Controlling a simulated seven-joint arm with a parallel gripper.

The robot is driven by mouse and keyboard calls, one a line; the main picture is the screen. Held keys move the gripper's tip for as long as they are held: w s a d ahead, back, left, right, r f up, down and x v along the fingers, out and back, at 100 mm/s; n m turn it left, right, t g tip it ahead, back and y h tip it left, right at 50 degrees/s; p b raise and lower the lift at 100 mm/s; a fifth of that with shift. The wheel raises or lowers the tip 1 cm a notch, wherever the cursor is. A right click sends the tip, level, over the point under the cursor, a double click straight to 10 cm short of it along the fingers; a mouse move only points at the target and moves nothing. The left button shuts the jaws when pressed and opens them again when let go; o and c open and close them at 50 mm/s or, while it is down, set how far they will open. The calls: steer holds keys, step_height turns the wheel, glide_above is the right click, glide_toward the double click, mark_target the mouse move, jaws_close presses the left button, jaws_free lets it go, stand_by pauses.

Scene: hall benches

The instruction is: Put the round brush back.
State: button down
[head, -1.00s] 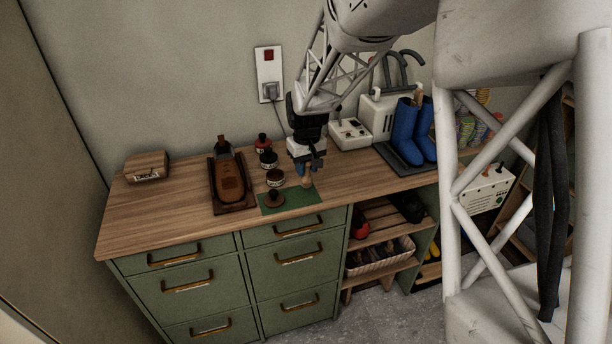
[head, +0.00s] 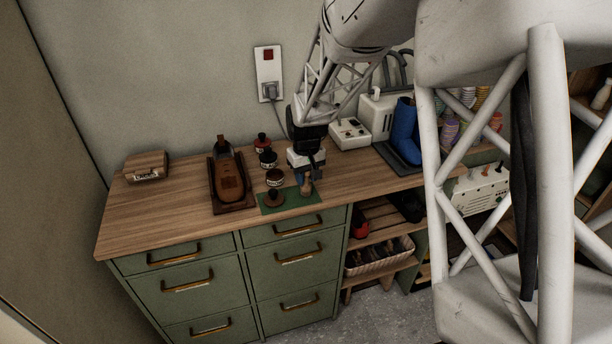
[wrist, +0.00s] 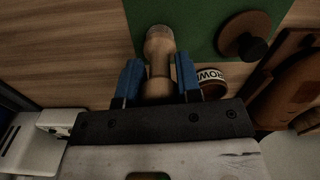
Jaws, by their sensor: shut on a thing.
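My gripper (head: 307,174) is shut on a turned wooden piece with a greyish, blunt end, which looks like the round brush (head: 306,189). In the wrist view the blue fingers (wrist: 158,80) clasp the round brush (wrist: 158,50) from both sides. Its end shows over the edge of the green mat (wrist: 200,25); I cannot tell if it touches. On the mat (head: 292,206) a dark round disc with a knob (head: 275,198) lies left of the gripper. An open tin labelled brown (head: 275,178) stands behind the disc.
A dark tin (head: 268,160) and a red-topped jar (head: 262,141) stand farther back. Left of them is a brown shoe (head: 229,182) on a dark tray (head: 234,209). A wooden block (head: 147,167) lies at far left. The left front worktop is clear.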

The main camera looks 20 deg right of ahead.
steer(key=shift+f, duration=0.15)
steer(key=c, duration=0.8)
jaws_free()
step_height(320, 180, up, 12)
steer(key=shift+r, duration=0.15)
stand_by(0.3)
